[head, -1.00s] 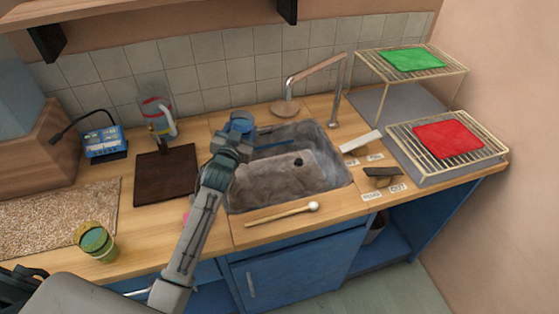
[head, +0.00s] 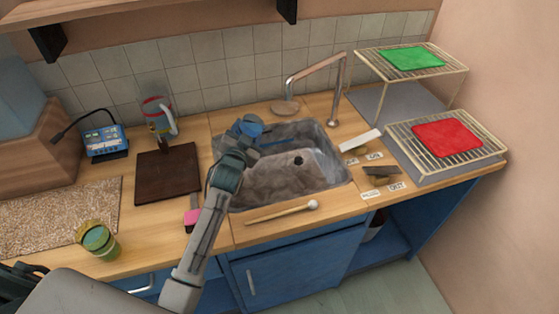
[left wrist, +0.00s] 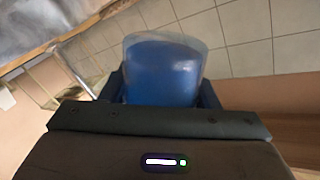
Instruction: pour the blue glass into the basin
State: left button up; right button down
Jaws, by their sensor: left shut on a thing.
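The blue glass (head: 250,126) is held by my left gripper (head: 241,142) over the back left part of the basin (head: 335,172). The glass leans to the right in the head view. In the left wrist view the glass (left wrist: 163,72) sits between the two fingers, blue with a clear, pale rim. My left gripper is shut on it; the arm hides part of the basin's left rim. A thin blue strip lies in the basin behind the grey raised part; I cannot tell what it is. My right gripper is not in view.
A copper tap (head: 338,85) arches behind the basin. A wooden mallet (head: 283,212) lies along its front edge. A dark board (head: 168,172) and a green-yellow cup (head: 97,241) stand left. Wire racks with red (head: 447,138) and green (head: 412,58) cloths stand right.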

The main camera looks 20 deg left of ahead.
pick_arm(q)
jog(key=shift+w+d+f+m, duration=0.1)
jog(key=shift+d+f+m, duration=0.1)
jog(key=shift+d+m, duration=0.35)
dwell(0.4)
jog(key=shift+f+m, duration=0.3)
jog(key=shift+m, duration=0.65)
jog(key=shift+a+f+m+y, duration=0.15)
jog(key=shift+f+m+y, duration=0.15)
jog(key=shift+m, duration=0.4)
dwell(0.7)
jog(key=shift+f+m+g+b, duration=0.3)
jog(key=shift+f+m+b, duration=0.15)
jog(key=shift+f+m, duration=0.5)
dwell(0.5)
jog(key=shift+f+m+y+p, duration=0.3)
jog(key=shift+m+p, duration=0.35)
dwell(0.7)
jog(key=shift+w+d+f+m+p, duration=0.15)
jog(key=shift+d+f+m+p, duration=0.15)
jog(key=shift+d+m, duration=0.4)
dwell(0.7)
jog(key=shift+d+r+m+p, duration=0.1)
jog(key=shift+r+m+p, duration=0.1)
jog(key=shift+m+p, duration=0.15)
